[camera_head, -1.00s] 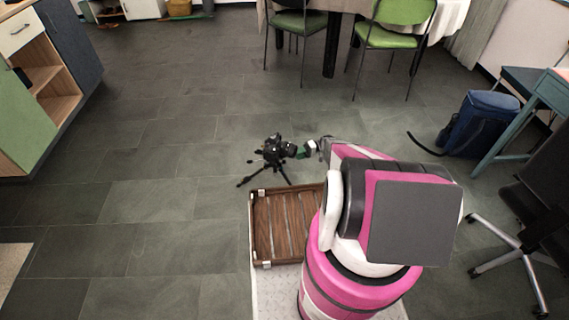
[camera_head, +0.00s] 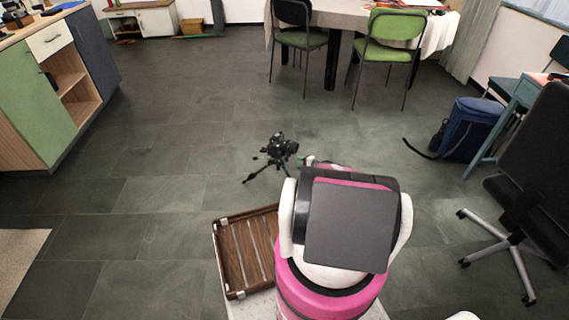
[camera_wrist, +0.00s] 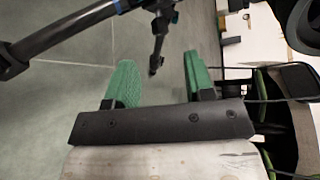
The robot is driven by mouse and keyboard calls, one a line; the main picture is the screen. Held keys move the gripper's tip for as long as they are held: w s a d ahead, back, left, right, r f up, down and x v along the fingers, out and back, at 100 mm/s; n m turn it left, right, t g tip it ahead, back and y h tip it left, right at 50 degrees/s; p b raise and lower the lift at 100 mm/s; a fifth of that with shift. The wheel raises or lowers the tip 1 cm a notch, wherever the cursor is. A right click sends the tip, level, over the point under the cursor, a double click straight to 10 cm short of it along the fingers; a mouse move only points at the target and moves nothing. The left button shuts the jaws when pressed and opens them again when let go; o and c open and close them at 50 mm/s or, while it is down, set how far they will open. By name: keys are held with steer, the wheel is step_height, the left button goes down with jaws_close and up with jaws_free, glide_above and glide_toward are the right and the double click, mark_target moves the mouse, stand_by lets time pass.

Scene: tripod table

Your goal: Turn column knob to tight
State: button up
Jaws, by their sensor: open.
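A small black tripod (camera_head: 270,163) with a black camera (camera_head: 281,145) on top stands upright on the floor, just beyond my arm. In the wrist view, dark tripod legs (camera_wrist: 60,38) cross the top left, and another dark tripod part (camera_wrist: 159,35) extends down between my fingers in the picture. I cannot tell the column knob apart from these dark parts. My gripper (camera_wrist: 160,80) has two green ribbed fingers, spread apart, with nothing visibly clamped between them. In the head view, my arm hides most of the gripper beside the tripod.
A brown slatted tray (camera_head: 242,256) lies beside my base. An office chair (camera_head: 535,165) and a blue bag (camera_head: 470,130) are at right. A green chair (camera_head: 390,50) and a table (camera_head: 340,18) stand behind. The floor left of the tripod is clear.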

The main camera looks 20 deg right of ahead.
mark_target(286, 160)
steer(key=x, duration=0.8)
steer(key=shift+w+a+f, duration=0.1)
steer(key=shift+w, duration=0.15)
jaws_close()
